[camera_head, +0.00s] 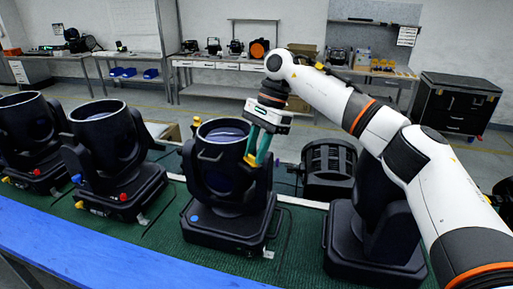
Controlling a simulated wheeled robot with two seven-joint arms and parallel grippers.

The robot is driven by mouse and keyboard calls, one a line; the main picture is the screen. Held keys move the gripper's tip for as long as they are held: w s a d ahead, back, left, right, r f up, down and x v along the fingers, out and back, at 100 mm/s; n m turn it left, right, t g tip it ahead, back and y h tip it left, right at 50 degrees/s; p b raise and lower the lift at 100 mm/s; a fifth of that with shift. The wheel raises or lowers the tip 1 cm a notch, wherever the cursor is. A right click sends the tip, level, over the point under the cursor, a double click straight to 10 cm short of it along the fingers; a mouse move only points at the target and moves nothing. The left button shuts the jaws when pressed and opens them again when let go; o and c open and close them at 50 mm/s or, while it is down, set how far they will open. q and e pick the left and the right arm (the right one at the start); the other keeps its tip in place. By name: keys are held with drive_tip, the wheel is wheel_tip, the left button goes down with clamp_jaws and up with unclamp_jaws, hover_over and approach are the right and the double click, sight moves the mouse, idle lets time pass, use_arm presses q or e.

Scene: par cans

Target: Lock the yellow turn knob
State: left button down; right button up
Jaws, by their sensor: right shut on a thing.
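A black par can (222,185) with an open round top stands upright on its square base, on a green surface. A small yellow turn knob (250,160) shows on the right side of its yoke. My right gripper (255,157) reaches down from above, its teal fingers at this knob. The fingers are shut on the knob and hide part of it. Whether the knob is locked cannot be told. My left gripper is not in view.
More black par cans (103,150) stand in a row to the left. Another black fixture (328,165) sits behind to the right. A blue edge (100,245) runs along the front. Workbenches (215,64) and a dark cabinet (455,103) stand at the back.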

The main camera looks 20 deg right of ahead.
drive_tip(key=o, duration=1)
drive_tip(key=shift+r, duration=0.15)
